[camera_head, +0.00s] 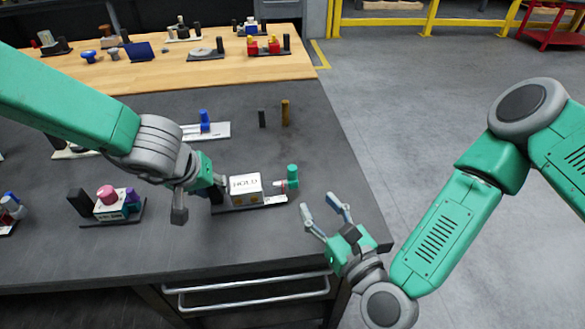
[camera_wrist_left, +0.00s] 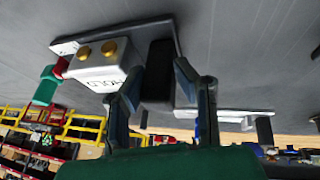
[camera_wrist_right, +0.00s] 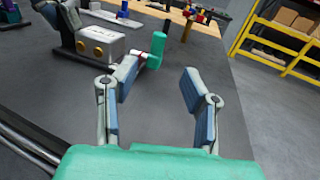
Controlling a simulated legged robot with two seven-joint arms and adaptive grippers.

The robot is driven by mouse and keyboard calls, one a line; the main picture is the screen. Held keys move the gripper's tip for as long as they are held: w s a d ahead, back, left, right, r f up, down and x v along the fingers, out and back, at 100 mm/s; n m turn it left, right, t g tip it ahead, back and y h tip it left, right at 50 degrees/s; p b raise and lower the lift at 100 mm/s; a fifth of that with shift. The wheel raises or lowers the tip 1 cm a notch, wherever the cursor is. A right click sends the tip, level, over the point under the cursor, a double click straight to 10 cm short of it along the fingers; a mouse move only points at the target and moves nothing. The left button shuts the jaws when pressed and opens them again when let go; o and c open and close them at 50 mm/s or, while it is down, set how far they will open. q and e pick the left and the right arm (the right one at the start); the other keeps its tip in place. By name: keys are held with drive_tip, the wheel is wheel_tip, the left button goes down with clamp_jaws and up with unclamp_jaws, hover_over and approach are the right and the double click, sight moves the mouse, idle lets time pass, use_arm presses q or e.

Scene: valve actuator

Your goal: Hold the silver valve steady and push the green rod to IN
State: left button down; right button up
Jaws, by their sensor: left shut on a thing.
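The silver valve is a pale box (camera_head: 246,188) marked HOLD with brass knobs, on a base plate near the table's right side. It also shows in the left wrist view (camera_wrist_left: 95,68) and right wrist view (camera_wrist_right: 100,42). The green rod (camera_head: 292,177) stands upright at the box's right end, on a stem with red on it; it also shows in the right wrist view (camera_wrist_right: 157,50). My left gripper (camera_head: 208,188) is shut on the black upright block (camera_wrist_left: 158,72) at the base's left end. My right gripper (camera_head: 321,203) is open and empty, right of the green rod and apart from it.
A base with a blue knob (camera_head: 205,130) lies behind the valve; a dark post and a brown post (camera_head: 286,113) stand further right. A pink-knobbed unit (camera_head: 108,197) sits to the left. The table's right edge is close to my right gripper, with open floor (camera_head: 430,110) beyond.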

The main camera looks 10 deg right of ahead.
sight(295, 173)
drive_tip(key=x, duration=1.1)
drive_tip(key=shift+w+a, duration=0.15)
drive_tip(key=shift+w, duration=0.2)
